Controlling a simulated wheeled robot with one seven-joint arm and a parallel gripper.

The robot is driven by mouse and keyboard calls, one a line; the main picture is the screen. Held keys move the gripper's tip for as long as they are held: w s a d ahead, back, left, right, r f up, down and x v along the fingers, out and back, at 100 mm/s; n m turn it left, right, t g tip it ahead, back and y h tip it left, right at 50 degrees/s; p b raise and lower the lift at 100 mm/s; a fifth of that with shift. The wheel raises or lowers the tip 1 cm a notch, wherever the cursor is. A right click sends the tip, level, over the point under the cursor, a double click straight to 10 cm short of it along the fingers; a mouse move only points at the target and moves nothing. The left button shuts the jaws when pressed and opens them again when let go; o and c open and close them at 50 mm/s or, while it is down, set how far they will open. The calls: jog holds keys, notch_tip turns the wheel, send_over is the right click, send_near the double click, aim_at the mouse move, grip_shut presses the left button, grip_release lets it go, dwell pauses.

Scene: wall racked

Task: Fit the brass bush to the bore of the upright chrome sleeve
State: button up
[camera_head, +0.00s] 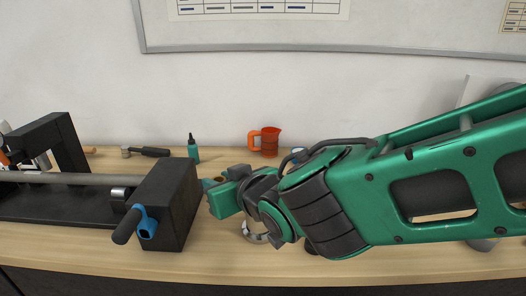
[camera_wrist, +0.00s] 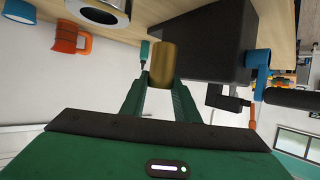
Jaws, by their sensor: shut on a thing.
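The brass bush (camera_wrist: 163,65) is a short gold cylinder between the tips of my two green fingers in the wrist view. My gripper (camera_wrist: 161,88) is shut on it and holds it clear of the chrome sleeve. The chrome sleeve (camera_wrist: 124,7) shows at the top left of the wrist view, cut by the frame edge, with a dark bore. In the head view my gripper (camera_head: 216,192) is just right of the black vise block, and the bush is mostly hidden. A chrome ring (camera_head: 250,238), probably the sleeve, shows partly below my wrist there.
The black vise block (camera_head: 172,215) with a blue-collared handle (camera_head: 147,226) stands close on the left; it also shows in the wrist view (camera_wrist: 205,40). An orange jug (camera_head: 267,141), a teal bottle (camera_head: 193,149) and a hammer (camera_head: 148,152) lie along the bench back.

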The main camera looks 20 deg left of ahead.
jog(key=shift+w, duration=0.1)
jog(key=w+d+r+m+t+h, duration=0.1)
jog(key=w+d+r, duration=0.2)
jog(key=d+r, duration=0.3)
jog(key=shift+w+d, duration=0.3)
jog(key=shift+d, duration=0.7)
jog(key=shift+f, duration=0.1)
jog(key=shift+f, duration=2.7)
jog(key=shift+s+f, duration=0.1)
jog(key=shift+f, duration=1.5)
jog(key=shift+f, duration=0.3)
jog(key=shift+f, duration=0.6)
